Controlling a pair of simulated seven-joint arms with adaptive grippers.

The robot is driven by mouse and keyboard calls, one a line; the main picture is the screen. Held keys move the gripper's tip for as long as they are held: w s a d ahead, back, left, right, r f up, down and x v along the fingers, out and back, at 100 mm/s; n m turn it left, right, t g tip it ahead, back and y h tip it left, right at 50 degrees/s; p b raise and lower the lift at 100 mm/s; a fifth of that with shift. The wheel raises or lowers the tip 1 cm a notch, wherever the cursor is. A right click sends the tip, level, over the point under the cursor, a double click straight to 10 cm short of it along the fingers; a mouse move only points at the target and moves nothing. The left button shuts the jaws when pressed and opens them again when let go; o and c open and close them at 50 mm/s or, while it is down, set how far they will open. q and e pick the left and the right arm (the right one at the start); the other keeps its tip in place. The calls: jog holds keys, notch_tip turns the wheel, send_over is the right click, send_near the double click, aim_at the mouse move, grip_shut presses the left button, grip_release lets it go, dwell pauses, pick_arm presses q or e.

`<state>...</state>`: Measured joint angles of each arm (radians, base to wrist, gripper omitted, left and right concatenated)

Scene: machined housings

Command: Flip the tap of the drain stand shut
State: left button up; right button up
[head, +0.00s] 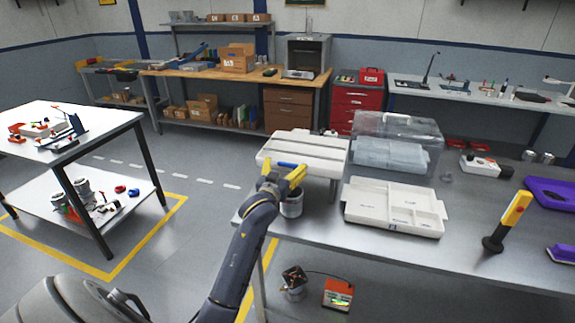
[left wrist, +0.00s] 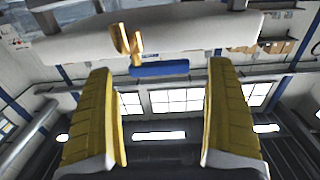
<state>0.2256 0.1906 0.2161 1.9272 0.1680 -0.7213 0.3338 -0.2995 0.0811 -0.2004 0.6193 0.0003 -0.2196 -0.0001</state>
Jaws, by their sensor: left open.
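The drain stand (head: 305,150) is a white ribbed tray raised at the left end of the grey bench. Its tap has a blue lever (head: 288,165) at the front edge, beside my left gripper (head: 285,180). In the left wrist view the brass tap body (left wrist: 127,42) hangs under the white tray, and the blue lever (left wrist: 160,69) lies sideways, pointing right. My left gripper (left wrist: 165,75) is open, its yellow fingers apart on either side of the lever, with no clear contact. A grey metal can (head: 291,205) stands below the tap, partly hidden by the gripper. My right gripper is out of view.
A white compartment tray (head: 395,208) and a clear lidded box (head: 398,145) stand right of the drain stand. A yellow-handled tool (head: 515,210) stands upright farther right. The bench's front edge runs below them, and bare bench lies between the compartment tray and the yellow-handled tool.

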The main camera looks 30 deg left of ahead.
pick_arm(q)
jog(key=v, duration=0.9)
jog(key=shift+s, duration=0.2)
jog(key=shift+d, duration=0.1)
